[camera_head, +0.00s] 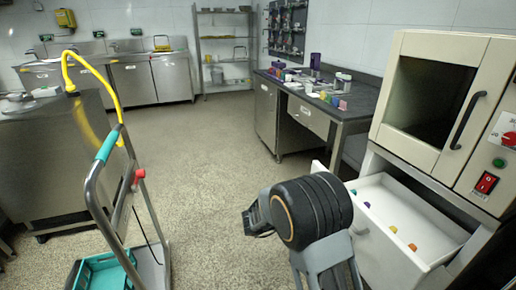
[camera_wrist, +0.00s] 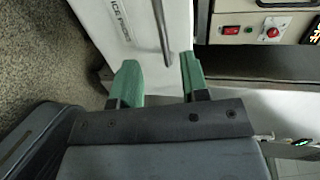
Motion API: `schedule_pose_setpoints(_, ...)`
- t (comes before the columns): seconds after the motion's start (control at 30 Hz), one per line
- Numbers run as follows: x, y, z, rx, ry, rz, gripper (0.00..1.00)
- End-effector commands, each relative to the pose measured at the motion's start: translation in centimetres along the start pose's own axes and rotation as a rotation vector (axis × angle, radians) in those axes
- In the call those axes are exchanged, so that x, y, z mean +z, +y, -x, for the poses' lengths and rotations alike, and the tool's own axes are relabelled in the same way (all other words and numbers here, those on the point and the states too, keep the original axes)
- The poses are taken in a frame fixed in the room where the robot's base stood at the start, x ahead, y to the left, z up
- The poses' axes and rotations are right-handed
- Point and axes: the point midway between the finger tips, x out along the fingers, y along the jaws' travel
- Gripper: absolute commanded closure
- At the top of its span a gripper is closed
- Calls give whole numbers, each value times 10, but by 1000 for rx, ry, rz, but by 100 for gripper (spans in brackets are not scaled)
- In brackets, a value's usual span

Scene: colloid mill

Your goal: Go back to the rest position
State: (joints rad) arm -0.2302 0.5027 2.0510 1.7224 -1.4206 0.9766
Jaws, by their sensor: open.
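My gripper (camera_wrist: 158,70) shows in the wrist view with its two green fingers apart and nothing seen held between them. A white drawer front (camera_wrist: 130,25) with dark lettering and a grey bar handle (camera_wrist: 162,35) lies just beyond the fingertips. I cannot tell whether the fingers touch it. In the head view my dark arm stands in front of the pulled-out white drawer (camera_head: 378,242), and the gripper itself is hidden behind the arm.
The open drawer holds several small coloured pieces and sits under a beige cabinet (camera_head: 395,50) with a red switch. A trolley with a teal handle (camera_head: 107,145) and teal crate (camera_head: 92,275) stands left. A cluttered dark workbench (camera_head: 345,115) is behind. The middle floor (camera_head: 200,150) is clear.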

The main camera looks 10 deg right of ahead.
Motion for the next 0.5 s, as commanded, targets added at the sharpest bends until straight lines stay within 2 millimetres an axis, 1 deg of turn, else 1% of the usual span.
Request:
schedule_pose_setpoints(0.07,8,-20,3,21,-59,9,59)
schedule_pose_setpoints(0.17,28,-59,11,69,-228,52,59)
schedule_pose_setpoints(0.2,39,-80,18,89,-326,86,59)
schedule_pose_setpoints(0.27,55,-115,34,111,-497,158,59)
schedule_pose_setpoints(0.3,64,-140,48,117,-621,220,59)
schedule_pose_setpoints(0.37,72,-174,73,110,-808,335,59)
schedule_pose_setpoints(0.4,74,-195,90,97,-928,423,59)
schedule_pose_setpoints(0.47,70,-223,118,64,-1098,568,59)
schedule_pose_setpoints(0.5,63,-239,135,36,-1203,676,59)
